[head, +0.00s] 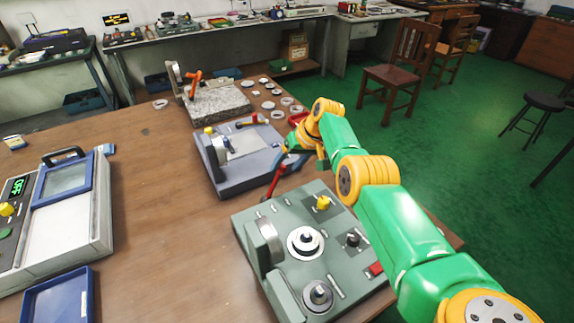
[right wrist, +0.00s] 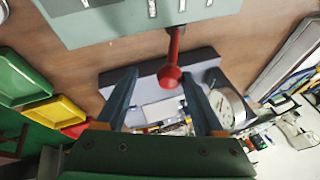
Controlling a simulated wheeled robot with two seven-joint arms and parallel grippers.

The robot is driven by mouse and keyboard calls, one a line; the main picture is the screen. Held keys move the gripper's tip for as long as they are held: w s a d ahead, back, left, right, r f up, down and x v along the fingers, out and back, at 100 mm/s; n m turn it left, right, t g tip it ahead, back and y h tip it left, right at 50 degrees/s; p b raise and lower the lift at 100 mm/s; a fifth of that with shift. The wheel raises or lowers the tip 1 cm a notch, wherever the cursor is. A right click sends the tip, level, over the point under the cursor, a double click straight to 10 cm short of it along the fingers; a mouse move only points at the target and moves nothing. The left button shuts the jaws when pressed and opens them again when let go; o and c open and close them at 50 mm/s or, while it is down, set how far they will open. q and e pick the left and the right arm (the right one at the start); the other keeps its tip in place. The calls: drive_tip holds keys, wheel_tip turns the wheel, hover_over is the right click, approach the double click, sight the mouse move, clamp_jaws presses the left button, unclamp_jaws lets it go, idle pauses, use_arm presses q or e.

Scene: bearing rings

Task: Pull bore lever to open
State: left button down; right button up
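A red lever with a round knob (right wrist: 171,74) sticks out from the edge of the green-grey machine (head: 245,221). In the head view the lever (head: 274,182) points away from the machine towards the blue-grey device. My right gripper (right wrist: 160,78) is open, and the lever's knob shows between its two blue-grey fingers, nearer the right finger in the right wrist view. I cannot tell whether a finger touches it. In the head view the right gripper (head: 290,163) is partly hidden by its own arm. My left gripper is not in view.
The blue-grey device (head: 230,182) with a dial sits just beyond the lever. A granite plate (head: 220,103) and several rings (head: 268,105) lie farther back. A display unit (head: 75,225) and blue tray (head: 60,300) are at left. The wooden table's middle (head: 160,190) is clear.

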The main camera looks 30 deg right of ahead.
idle(0.5)
drive_tip(key=p+v, duration=0.4)
drive_tip(key=v, duration=0.3)
drive_tip(key=shift+d, duration=0.1)
idle(0.4)
